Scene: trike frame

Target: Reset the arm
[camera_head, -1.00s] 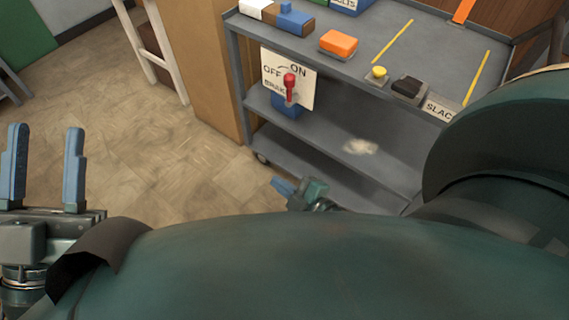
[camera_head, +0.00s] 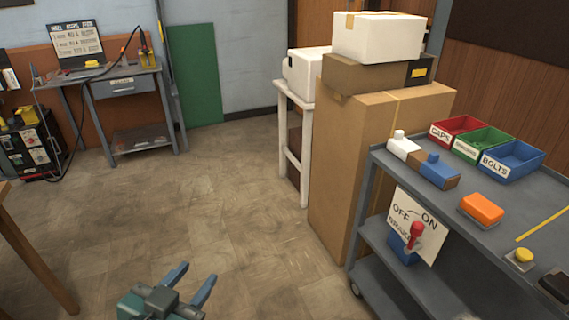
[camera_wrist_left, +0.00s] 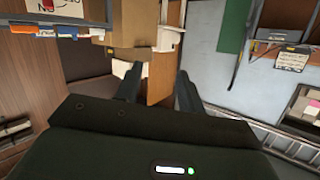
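My left gripper (camera_head: 190,284) is at the bottom of the head view, over the floor, with its two blue fingers apart and nothing between them. In the left wrist view its two dark fingers (camera_wrist_left: 158,88) also stand apart and empty. My right gripper is not in view. My left gripper is well to the left of the cart.
The cart holds red (camera_head: 462,127), green (camera_head: 480,143) and blue (camera_head: 512,160) bins, an orange block (camera_head: 482,208) and a yellow button (camera_head: 524,255). A tall cardboard box (camera_head: 350,170) stands beside it. A workbench (camera_head: 125,86) is at the back left. The middle floor is clear.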

